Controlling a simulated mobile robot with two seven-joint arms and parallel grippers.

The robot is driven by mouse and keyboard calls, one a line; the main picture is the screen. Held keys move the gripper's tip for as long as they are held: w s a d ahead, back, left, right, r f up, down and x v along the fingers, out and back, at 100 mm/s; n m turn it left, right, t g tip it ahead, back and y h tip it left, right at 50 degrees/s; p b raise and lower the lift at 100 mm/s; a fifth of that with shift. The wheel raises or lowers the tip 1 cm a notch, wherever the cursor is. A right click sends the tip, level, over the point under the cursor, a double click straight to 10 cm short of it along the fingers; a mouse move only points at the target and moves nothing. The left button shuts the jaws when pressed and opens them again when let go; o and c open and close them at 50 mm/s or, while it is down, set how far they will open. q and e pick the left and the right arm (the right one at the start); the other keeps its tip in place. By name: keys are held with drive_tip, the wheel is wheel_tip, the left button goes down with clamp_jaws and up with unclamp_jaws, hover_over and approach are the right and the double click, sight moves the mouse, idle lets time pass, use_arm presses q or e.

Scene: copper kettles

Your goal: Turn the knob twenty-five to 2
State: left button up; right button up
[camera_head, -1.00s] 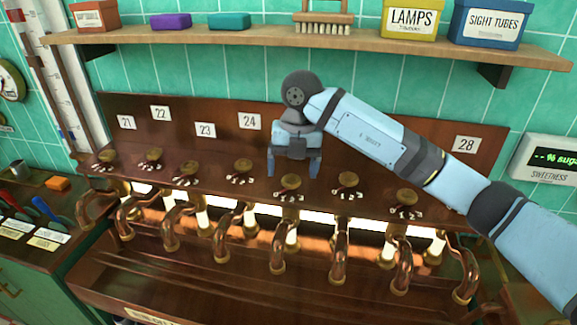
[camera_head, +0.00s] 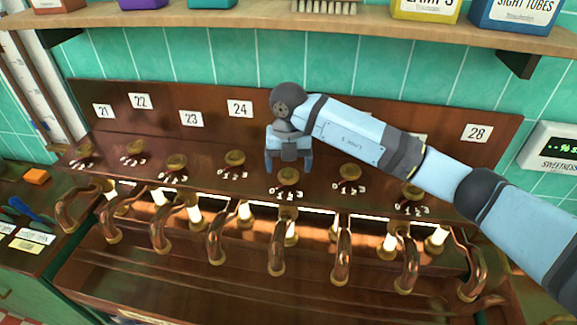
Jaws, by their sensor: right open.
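A row of brass knobs with small white dial digits runs along the brown wooden panel (camera_head: 300,110). Number plates 21, 22, 23, 24 and 28 are readable; those between 24 and 28 are covered by my right arm. By its place after the knob below plate 24 (camera_head: 235,158), the knob in front of my gripper is knob twenty-five (camera_head: 288,176). My right gripper (camera_head: 289,167) is open, fingers down, its tips on either side of the knob's upper part in the picture. I cannot tell whether they touch it. The knob's pointer setting is too small to read. My left gripper is out of view.
Neighbouring knobs (camera_head: 350,171) stand close on both sides. Bent copper pipes (camera_head: 278,250) and glowing tubes (camera_head: 195,215) lie in front below. A wooden shelf (camera_head: 370,25) with boxes and a brush (camera_head: 324,7) hangs above. A sweetness display (camera_head: 562,147) is at right.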

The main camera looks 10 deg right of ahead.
wheel_tip(320, 180, down, 2)
drive_tip(key=shift+f, duration=0.4)
drive_tip(key=c, duration=0.9)
